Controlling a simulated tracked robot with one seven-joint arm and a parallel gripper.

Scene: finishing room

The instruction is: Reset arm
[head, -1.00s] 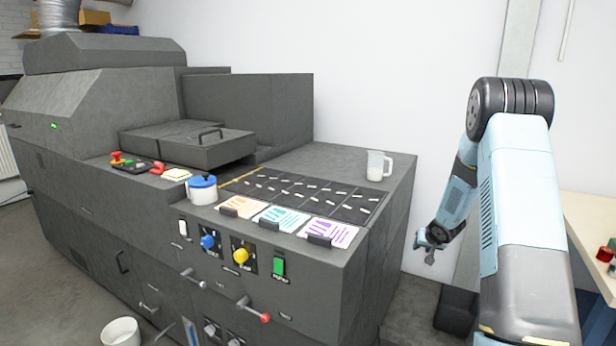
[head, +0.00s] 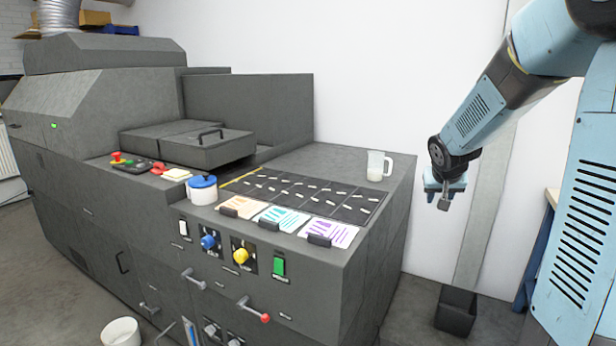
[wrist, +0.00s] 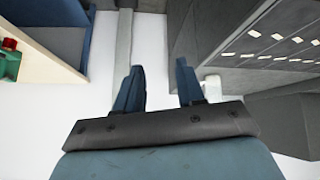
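My gripper (head: 444,198) hangs in the air to the right of the large grey machine (head: 345,265) in the head view, near the white wall. In the wrist view its two blue fingers (wrist: 160,88) stand apart with nothing between them. My arm comes in from the upper right of the head view.
A dark bin (head: 456,310) is on the floor below. A workbench (wrist: 40,55) edges the wrist view.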

